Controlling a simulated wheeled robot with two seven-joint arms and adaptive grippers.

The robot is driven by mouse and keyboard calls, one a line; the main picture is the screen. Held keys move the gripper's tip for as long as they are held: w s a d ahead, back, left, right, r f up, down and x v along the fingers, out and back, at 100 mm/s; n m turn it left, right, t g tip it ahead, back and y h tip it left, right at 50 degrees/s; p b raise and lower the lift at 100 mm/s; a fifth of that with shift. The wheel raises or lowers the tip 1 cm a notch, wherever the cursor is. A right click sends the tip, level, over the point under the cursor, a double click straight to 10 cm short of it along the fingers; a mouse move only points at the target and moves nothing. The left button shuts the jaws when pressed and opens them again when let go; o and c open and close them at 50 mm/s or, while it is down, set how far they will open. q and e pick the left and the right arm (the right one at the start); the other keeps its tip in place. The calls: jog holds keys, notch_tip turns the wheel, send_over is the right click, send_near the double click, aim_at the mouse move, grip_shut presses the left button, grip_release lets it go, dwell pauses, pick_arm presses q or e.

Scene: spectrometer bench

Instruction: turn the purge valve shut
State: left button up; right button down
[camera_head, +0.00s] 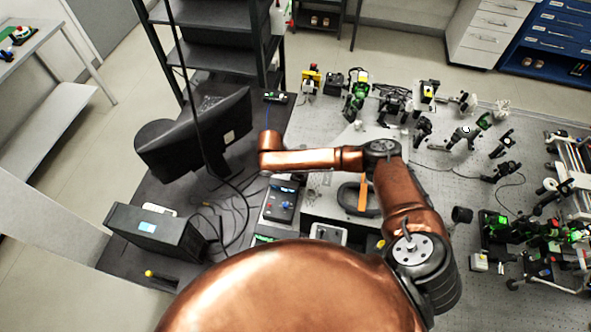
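I cannot pick out the purge valve for certain. An orange bar (363,192), possibly a handle, stands by a dark ring-shaped part (350,203) in the middle of the bench, just below my copper forearm. Whether it is the valve, and how far it is turned, I cannot tell. One copper arm of mine reaches up the right of centre and bends left over the bench, ending near the monitor. No gripper fingers show on it. Neither of my grippers is visible, and my arm and body hide part of the bench.
A monitor (200,135) and a black box (155,232) stand on the dark desk at left, with loose cables. A control box with knobs (282,203) sits below my forearm. Optical mounts crowd the perforated table (480,150) at right. A dark shelf rack (222,55) stands behind.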

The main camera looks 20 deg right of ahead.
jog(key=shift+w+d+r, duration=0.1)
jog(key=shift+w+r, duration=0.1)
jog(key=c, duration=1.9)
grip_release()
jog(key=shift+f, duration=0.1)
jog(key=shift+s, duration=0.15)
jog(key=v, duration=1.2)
